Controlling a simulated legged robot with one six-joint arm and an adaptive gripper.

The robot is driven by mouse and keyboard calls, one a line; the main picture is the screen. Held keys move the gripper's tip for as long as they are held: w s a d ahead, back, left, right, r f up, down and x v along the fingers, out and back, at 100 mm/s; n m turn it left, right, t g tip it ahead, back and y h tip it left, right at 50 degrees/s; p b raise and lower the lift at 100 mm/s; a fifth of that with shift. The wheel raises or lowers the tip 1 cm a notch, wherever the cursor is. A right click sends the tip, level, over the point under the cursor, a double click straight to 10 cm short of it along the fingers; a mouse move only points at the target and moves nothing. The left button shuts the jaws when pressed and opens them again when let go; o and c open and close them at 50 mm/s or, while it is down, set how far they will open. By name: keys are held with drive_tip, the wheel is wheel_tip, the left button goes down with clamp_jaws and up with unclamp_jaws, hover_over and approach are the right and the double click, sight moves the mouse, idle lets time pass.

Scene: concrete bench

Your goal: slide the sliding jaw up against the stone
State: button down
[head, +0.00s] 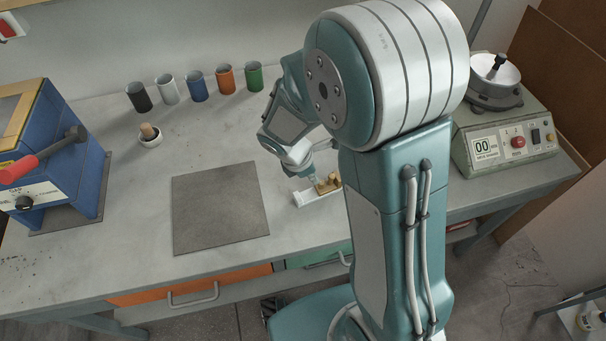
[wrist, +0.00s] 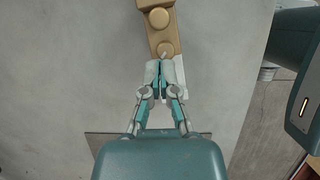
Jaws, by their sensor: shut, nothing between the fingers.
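A small brass-coloured piece (head: 328,183) sits with a low white holder (head: 304,198) on the bench, below my arm. In the wrist view the brass piece (wrist: 174,33) has a large round boss and a smaller round knob on top. White parts of the holder show beside it. I take the brass piece for the sliding jaw, but cannot be sure. My gripper (wrist: 165,74) is shut and empty, its fingertips close to the small knob; I cannot tell if they touch. I cannot make out the stone as a separate thing.
A dark square mat (head: 219,211) lies left of the holder. A blue machine (head: 60,150) with a red-handled lever is at left, a grey-green instrument (head: 505,142) at right. The bench between holder and cups is clear.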

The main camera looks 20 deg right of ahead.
drive_tip(key=shift+d, duration=1.5)
drive_tip(key=shift+w+d, duration=0.1)
